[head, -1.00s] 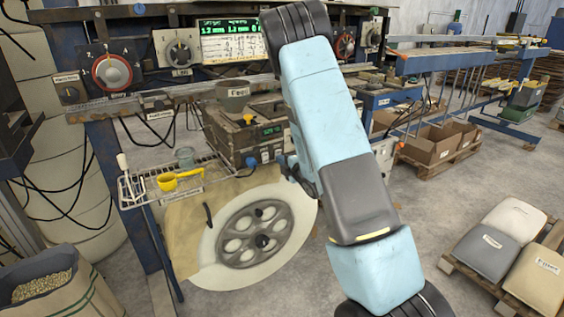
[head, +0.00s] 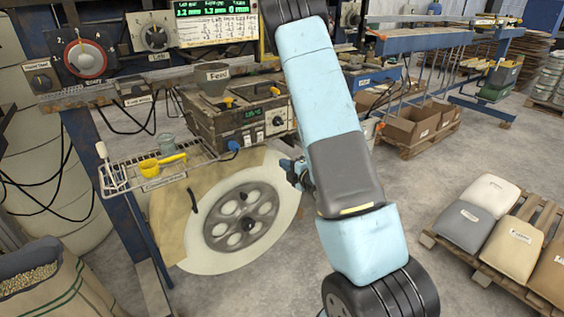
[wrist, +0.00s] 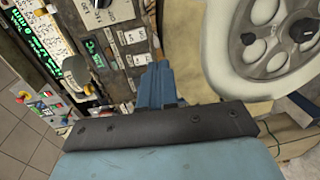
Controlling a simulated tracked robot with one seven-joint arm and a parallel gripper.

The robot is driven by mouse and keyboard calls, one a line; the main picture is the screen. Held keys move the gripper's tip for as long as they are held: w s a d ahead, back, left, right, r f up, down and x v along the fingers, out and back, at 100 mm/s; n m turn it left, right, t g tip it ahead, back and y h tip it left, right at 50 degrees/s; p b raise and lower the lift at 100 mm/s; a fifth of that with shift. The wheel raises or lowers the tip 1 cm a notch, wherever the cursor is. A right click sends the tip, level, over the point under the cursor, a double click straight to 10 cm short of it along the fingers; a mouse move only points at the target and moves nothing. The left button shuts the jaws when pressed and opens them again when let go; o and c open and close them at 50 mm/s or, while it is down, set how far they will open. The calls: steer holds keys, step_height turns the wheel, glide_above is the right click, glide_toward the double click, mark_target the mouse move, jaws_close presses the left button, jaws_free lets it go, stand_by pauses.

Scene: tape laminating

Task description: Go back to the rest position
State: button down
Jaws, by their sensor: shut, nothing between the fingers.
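My gripper (head: 291,172) is shut and empty. In the head view it is small and partly hidden by my light blue arm, in front of the machine and to the right of the large white-rimmed wheel (head: 285,205). In the wrist view its blue fingers (wrist: 160,72) lie together, pointing at the machine's labelled panel, with the grey-spoked wheel (wrist: 262,40) to the right. Nothing is seen between or touching the fingers.
A control box with a feed hopper (head: 217,78) stands behind the gripper. A wire rack with a yellow scoop (head: 150,167) is at the left. A pellet sack (head: 60,295) is at lower left. Filled sacks (head: 463,228) lie on a pallet at right. Open floor lies between.

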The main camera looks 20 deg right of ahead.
stand_by(0.5)
steer(key=s+d+r+m+g+h, duration=0.1)
steer(key=s+r+m+g+h, duration=0.15)
steer(key=r+m, duration=0.5)
steer(key=s+r+m+g+h, duration=0.25)
steer(key=r+m, duration=0.25)
steer(key=r, duration=0.5)
steer(key=s+a+r+m+g, duration=0.1)
steer(key=s+a+r+m, duration=0.1)
steer(key=s, duration=0.6)
steer(key=s+a+r+m+g, duration=0.2)
steer(key=s+r+m, duration=0.1)
steer(key=s, duration=0.5)
steer(key=s+a+r+m+g, duration=0.2)
steer(key=s+r+m, duration=0.1)
steer(key=s, duration=0.6)
steer(key=shift+r+m, duration=0.35)
steer(key=shift+r, duration=0.55)
